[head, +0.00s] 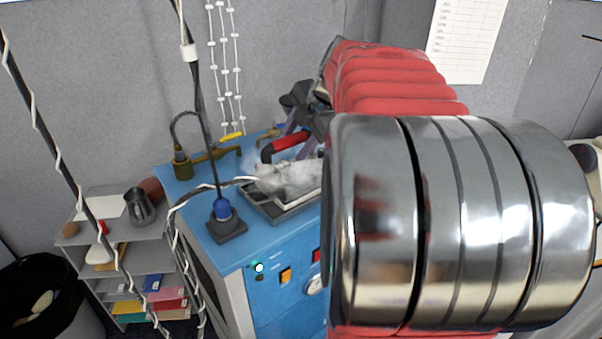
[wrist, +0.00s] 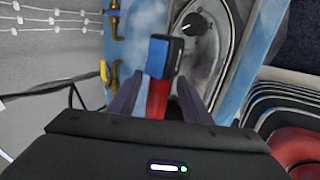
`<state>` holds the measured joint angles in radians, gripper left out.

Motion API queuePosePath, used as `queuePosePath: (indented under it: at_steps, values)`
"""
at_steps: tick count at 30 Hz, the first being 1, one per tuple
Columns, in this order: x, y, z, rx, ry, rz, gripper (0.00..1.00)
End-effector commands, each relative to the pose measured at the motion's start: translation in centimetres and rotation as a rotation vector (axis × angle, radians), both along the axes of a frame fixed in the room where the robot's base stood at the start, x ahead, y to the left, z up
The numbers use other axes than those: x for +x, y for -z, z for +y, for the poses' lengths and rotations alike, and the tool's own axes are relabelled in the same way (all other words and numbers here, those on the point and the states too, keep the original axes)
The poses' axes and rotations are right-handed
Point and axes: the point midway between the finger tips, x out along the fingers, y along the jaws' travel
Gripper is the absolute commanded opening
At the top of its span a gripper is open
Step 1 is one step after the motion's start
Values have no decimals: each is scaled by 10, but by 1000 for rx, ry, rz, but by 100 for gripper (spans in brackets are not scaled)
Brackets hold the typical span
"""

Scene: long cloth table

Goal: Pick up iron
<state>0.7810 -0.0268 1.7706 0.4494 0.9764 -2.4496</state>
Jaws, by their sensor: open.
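The iron (head: 290,142) has a red handle with a black front and sits on a metal tray (head: 282,212) on the blue ironing station. White steam covers most of its body in the head view. In the wrist view the iron's handle (wrist: 157,98) shows red, blue and black, beside its grey body with a dark dial. My gripper (head: 288,128) is open above the iron. In the wrist view my gripper (wrist: 160,95) has one finger on each side of the handle. I cannot tell whether either finger touches it. My arm hides the station's right part.
Wrapped cables hang at the left. A grey shelf (head: 100,235) and a black bin (head: 40,290) stand at the left. A grey partition closes the back.

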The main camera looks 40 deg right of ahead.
Motion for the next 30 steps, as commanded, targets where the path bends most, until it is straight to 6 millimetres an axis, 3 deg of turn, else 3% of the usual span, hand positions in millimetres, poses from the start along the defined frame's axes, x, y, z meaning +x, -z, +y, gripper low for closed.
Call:
queuePosePath:
  at_steps: [7, 24, 30]
  values:
    - [16, 24, 0, 1, -1, 1, 44]
    - [17, 26, -1, 0, 1, 0, 44]
    - [17, 26, -1, 0, 1, 0, 31]
